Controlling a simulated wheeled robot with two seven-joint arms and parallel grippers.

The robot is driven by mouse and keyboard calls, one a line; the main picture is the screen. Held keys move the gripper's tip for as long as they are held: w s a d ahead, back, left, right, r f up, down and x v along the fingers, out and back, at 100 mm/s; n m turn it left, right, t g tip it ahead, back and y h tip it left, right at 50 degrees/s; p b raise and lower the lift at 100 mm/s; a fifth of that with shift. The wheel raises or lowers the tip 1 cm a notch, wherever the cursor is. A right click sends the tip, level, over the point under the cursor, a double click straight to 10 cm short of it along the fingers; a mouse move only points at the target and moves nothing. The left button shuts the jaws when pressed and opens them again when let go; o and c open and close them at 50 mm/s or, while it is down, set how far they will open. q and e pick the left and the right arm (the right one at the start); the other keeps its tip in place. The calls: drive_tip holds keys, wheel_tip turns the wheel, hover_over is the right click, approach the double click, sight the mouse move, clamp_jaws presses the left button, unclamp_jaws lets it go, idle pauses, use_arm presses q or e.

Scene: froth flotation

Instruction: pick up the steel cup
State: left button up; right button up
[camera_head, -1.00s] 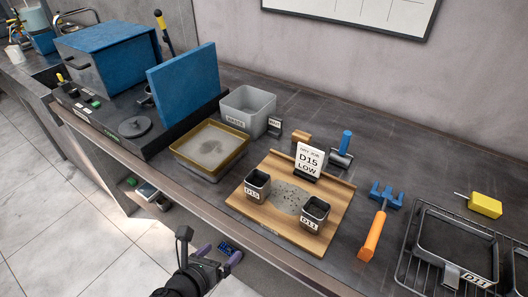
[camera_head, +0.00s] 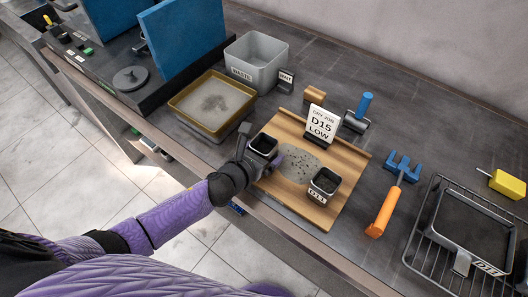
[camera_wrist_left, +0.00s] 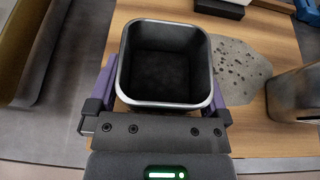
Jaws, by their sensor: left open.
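A dark square steel cup (camera_head: 264,144) stands upright on the left part of the wooden board (camera_head: 345,172). Its front is hidden by my gripper; an earlier view shows its label D15. My left gripper (camera_head: 257,150) is open at this cup. In the left wrist view its purple fingers lie on either side of the empty-looking cup (camera_wrist_left: 166,62); I cannot tell whether they touch it. A second steel cup (camera_head: 323,186), labelled D11, stands to the right on the board and shows at the right edge of the wrist view (camera_wrist_left: 295,95). My right gripper is not in view.
A card (camera_head: 320,122) reading D15 LOW stands at the board's back. A grey puddle lies between the cups. A brass-rimmed pan (camera_head: 184,119) and grey waste bin (camera_head: 262,74) stand left. An orange-handled tool (camera_head: 385,212) and a rack with a tray (camera_head: 445,235) are right.

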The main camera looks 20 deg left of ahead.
use_arm(q)
drive_tip(key=c, duration=1.1)
